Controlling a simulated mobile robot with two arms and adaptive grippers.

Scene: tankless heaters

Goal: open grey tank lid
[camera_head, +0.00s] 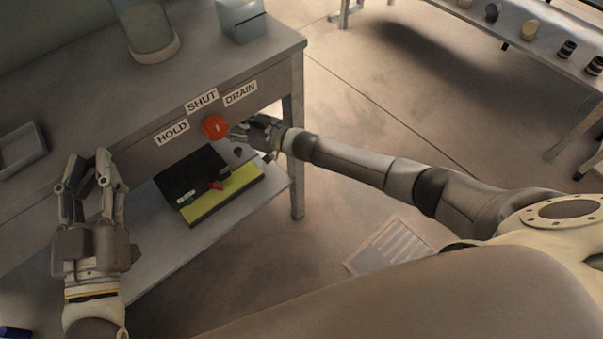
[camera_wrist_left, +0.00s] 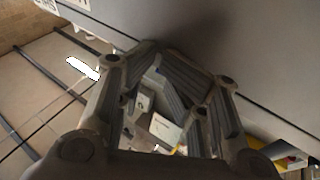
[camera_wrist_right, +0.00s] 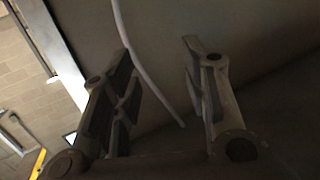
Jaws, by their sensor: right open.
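A small grey box with a rounded top (camera_head: 242,18) stands at the back right of the bench, and its top looks closed; I cannot tell for sure that it is the grey tank.
The bench front carries labels HOLD (camera_head: 172,133), SHUT (camera_head: 202,101) and DRAIN (camera_head: 241,93). A glass cylinder (camera_head: 150,35) and a shallow grey tray (camera_head: 20,152) are on top. A black and yellow case (camera_head: 228,190) lies on the lower shelf. Open floor (camera_head: 390,90) is to the right.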

